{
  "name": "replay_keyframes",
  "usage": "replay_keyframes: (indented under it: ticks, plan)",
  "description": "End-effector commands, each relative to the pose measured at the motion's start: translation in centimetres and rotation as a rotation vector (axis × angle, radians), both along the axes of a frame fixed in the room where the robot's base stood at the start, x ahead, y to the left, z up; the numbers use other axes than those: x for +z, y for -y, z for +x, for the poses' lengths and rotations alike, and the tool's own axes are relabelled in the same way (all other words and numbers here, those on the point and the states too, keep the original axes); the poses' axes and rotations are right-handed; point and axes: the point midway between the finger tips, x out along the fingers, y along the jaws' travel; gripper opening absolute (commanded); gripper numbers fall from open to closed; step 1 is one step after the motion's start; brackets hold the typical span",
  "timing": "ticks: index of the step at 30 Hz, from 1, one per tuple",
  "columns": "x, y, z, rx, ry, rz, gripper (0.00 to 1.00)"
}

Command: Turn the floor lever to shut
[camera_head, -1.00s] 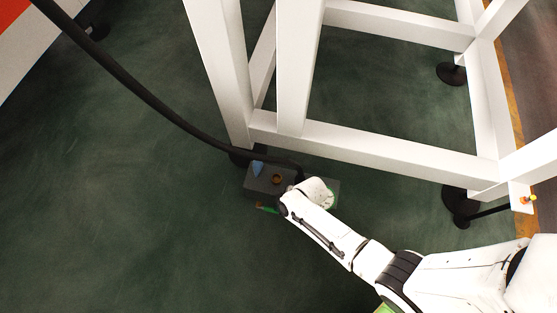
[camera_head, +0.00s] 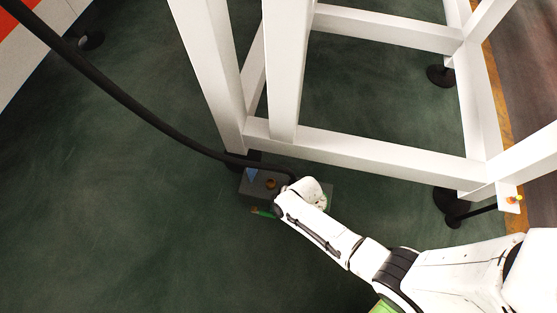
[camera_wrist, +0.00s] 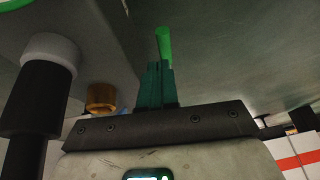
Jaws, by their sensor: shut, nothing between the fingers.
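A bright green lever bar (camera_wrist: 163,44) shows in the wrist view, just past my fingertips. Whether they touch it I cannot tell. My gripper (camera_wrist: 157,68) has its two dark green fingers shut together with nothing between them. In the head view a small green bar (camera_head: 263,212) shows at the front edge of a grey floor box (camera_head: 252,188), beside the end of my arm. My wrist covers the right part of the box, and my fingers cannot be made out clearly there.
A brass knob (camera_wrist: 101,97) and a black hose fitting with a pale collar (camera_wrist: 45,85) stand left of my fingers. The thick black hose (camera_head: 130,104) runs to the box. A white rack frame (camera_head: 380,154) stands behind it. The green floor at left is clear.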

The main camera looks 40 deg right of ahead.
Motion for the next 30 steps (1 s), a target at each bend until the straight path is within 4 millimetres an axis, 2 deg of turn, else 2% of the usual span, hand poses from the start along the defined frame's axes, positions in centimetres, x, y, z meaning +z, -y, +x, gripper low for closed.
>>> replay_keyframes:
  ticks: [1, 12, 18, 30]
  plan:
    - [1.5, -0.2, 0.2, 0.002, 0.001, 0.0, 0.0]
    - [7.2, 3.0, -3.3, -0.002, 0.001, -0.001, 0.0]
    - [8.5, 3.8, -4.2, 0.001, 0.0, 0.0, 0.0]
    - [8.9, 4.0, -4.3, -0.004, -0.002, -0.001, 0.0]
